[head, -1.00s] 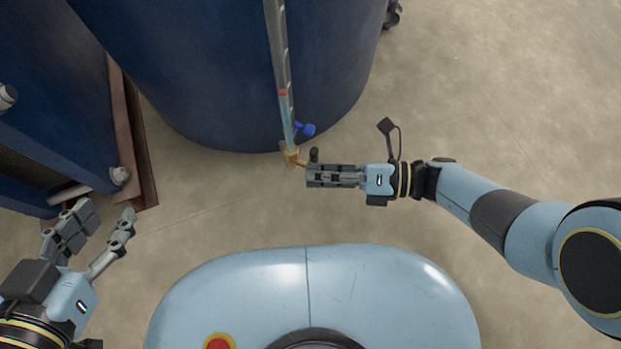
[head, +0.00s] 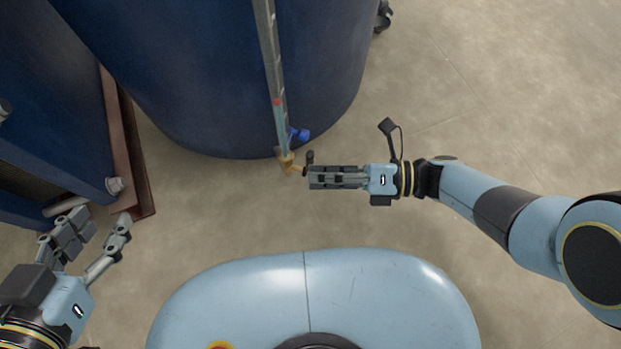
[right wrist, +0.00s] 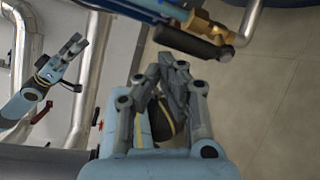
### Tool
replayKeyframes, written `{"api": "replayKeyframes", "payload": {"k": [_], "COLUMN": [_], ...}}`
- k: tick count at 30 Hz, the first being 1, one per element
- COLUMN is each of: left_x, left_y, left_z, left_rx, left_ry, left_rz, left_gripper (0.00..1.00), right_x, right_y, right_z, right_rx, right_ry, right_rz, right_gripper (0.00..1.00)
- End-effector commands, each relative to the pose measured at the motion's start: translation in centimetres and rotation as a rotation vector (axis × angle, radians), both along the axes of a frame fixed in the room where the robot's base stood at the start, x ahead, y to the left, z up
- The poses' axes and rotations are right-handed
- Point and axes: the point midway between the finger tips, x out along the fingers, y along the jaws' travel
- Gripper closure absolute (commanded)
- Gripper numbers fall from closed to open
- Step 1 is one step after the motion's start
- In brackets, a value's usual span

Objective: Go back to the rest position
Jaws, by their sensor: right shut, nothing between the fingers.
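My right gripper (head: 312,177) is shut and empty in the head view. Its tips are close to the brass valve (head: 289,164) at the foot of the sight tube (head: 276,85); whether they touch it is not clear. In the right wrist view, my right gripper (right wrist: 172,72) has its fingers together, with the brass valve (right wrist: 203,27) and its dark lever (right wrist: 187,43) just beyond. My left gripper (head: 103,228) is open and empty at the lower left of the head view, near the frame's foot.
A large blue tank (head: 210,80) fills the top of the head view. A blue knob (head: 301,135) sits beside the tube. A blue frame with a brown edge (head: 128,150) stands at left. The concrete floor (head: 480,110) is clear at right.

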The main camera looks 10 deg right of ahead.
Motion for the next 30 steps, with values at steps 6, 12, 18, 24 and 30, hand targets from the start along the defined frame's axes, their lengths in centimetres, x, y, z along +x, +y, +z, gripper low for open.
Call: {"api": "replayKeyframes", "payload": {"k": [6, 12, 18, 24, 30], "left_x": [0.0, 0.0, 0.0, 0.0, 2.4], "left_y": [0.0, 0.0, 0.0, 0.0, 0.0], "left_z": [0.0, 0.0, 0.0, 0.0, 3.7], "left_rx": [0.0, 0.0, 0.0, 0.001, 0.0], "left_ry": [0.0, 0.0, 0.0, 0.0, -0.067], "left_rz": [0.0, 0.0, 0.0, -0.001, 0.0], "left_gripper": [0.6, 0.6, 0.6, 0.6, 0.6], "right_x": [-0.5, -1.4, -1.8, -1.8, -2.8], "right_y": [-5.1, -8.8, -10.5, -10.7, -10.4], "right_z": [0.7, 1.2, 1.5, 1.5, 4.2], "right_rx": [-0.009, -0.007, -0.004, -0.003, 0.0], "right_ry": [-0.005, 0.001, 0.003, 0.002, 0.004], "right_rz": [-0.003, -0.002, -0.001, -0.001, 0.0], "right_gripper": [1.0, 1.0, 1.0, 1.0, 1.0]}}
